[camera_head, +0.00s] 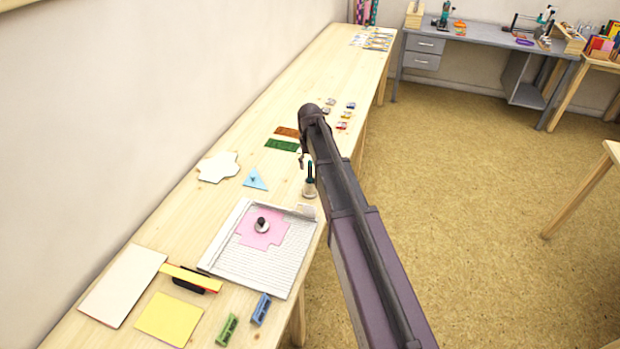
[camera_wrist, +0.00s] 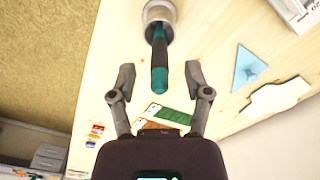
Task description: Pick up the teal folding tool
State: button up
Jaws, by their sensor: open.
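A teal and black handled tool, which looks like the teal folding tool (camera_wrist: 159,62), stands with one end in a round metallic cup (camera_wrist: 152,12) in the wrist view. In the head view the tool (camera_head: 310,170) and cup (camera_head: 309,189) show small near the table's right edge, just below the end of my arm. My gripper (camera_wrist: 159,75) is open and empty, its fingers on either side of the tool in the wrist view, with gaps both sides. I see no contact, and the depth between them is hard to judge. My arm hides most of the gripper in the head view.
Green (camera_head: 282,145) and brown (camera_head: 287,132) cards lie beyond the cup. A light blue triangle (camera_head: 256,179) lies to its left. A grey scoring board (camera_head: 222,259) with pink card (camera_head: 262,238) lies nearer.

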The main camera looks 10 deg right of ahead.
aim_at(310, 177)
jog(key=shift+f+b, duration=0.9)
jog(key=shift+f, duration=0.35)
grip_shut()
